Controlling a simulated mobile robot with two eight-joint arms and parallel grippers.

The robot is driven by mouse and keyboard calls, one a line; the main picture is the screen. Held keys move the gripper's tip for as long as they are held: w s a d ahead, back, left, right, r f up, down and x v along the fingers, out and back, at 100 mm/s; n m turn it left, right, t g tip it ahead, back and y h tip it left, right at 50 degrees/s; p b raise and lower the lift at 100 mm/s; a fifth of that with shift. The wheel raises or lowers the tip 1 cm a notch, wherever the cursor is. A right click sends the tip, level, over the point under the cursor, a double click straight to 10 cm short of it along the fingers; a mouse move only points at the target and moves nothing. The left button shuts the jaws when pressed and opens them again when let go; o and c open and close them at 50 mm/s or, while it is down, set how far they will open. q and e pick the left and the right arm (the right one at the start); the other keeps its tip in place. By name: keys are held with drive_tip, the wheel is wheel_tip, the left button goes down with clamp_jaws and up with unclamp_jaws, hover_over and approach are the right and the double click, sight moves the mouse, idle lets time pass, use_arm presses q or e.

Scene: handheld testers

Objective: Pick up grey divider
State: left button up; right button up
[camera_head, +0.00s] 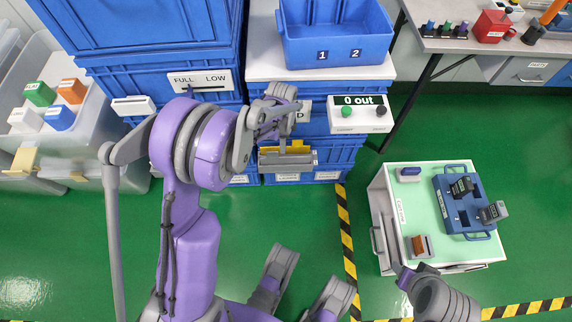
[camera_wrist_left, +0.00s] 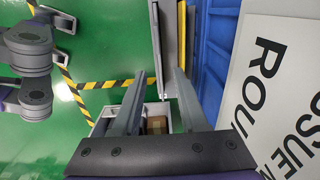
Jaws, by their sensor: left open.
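The grey divider (camera_head: 287,160) is a thin flat panel with yellow beside it, standing at the front of the blue crates in the head view. In the left wrist view the grey divider (camera_wrist_left: 170,40) runs down from the top edge, next to a yellow strip. My left gripper (camera_head: 282,122) is in front of the crates, above the divider in the head picture. In the left wrist view its two fingers (camera_wrist_left: 160,75) are apart, with the divider's near end between or just beyond the tips. I cannot tell whether they touch it.
Blue crates (camera_head: 160,90) stand behind my left arm. A blue bin (camera_head: 335,40) is on top, above a counter box (camera_head: 360,112) reading "0 out". A cart (camera_head: 415,190) holding a blue tray (camera_head: 463,215) with testers stands right. Green floor (camera_head: 320,225) is open between.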

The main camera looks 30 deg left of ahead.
sight(283, 158)
use_arm(q)
drive_tip(key=shift+d+f+b, duration=0.1)
drive_tip(key=shift+f+b, duration=1.6)
drive_tip(key=shift+f, duration=3.85)
clamp_jaws()
